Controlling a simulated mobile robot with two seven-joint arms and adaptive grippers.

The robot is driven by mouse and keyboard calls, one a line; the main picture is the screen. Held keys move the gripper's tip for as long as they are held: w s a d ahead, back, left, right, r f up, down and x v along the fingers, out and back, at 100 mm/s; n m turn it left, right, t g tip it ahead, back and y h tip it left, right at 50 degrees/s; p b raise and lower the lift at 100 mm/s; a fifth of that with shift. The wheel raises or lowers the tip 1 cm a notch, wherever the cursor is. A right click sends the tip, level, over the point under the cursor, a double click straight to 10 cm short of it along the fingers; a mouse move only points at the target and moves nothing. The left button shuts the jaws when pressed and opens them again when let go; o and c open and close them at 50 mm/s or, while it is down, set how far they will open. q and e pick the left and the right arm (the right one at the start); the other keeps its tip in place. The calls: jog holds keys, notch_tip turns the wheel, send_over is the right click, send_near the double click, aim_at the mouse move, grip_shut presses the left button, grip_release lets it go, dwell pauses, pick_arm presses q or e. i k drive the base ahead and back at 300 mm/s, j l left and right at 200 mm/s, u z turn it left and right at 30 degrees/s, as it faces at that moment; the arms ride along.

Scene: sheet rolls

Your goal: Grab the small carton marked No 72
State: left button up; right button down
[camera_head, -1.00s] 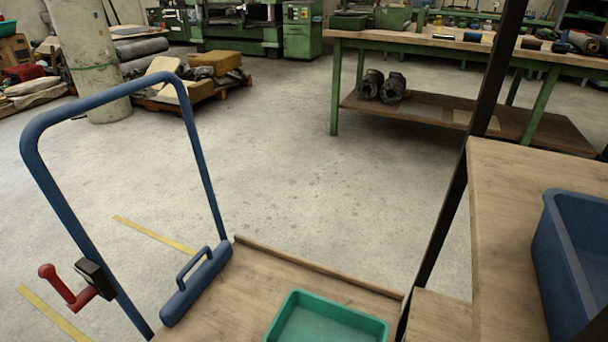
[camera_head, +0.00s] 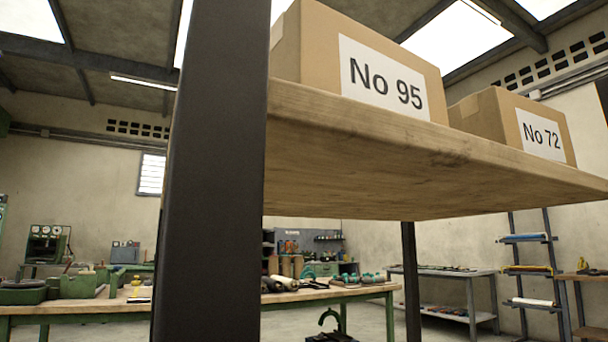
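The small carton marked No 72 (camera_head: 500,124) is a brown cardboard box with a white label on its front. It stands on a high wooden shelf (camera_head: 370,172) at the right, seen from below. A larger brown carton marked No 95 (camera_head: 310,50) stands on the same shelf, to the left of it and nearer to me. The top of the No 95 carton is partly cut off by the frame. Neither of my grippers is in view.
A thick dark shelf post (camera_head: 212,180) stands close in front of me, left of the cartons. A second post (camera_head: 411,280) supports the shelf further back. Green workbenches (camera_head: 80,308) with tools and a grey table (camera_head: 445,275) stand behind.

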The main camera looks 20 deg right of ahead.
aim_at(494, 113)
jog(key=z, duration=1.5)
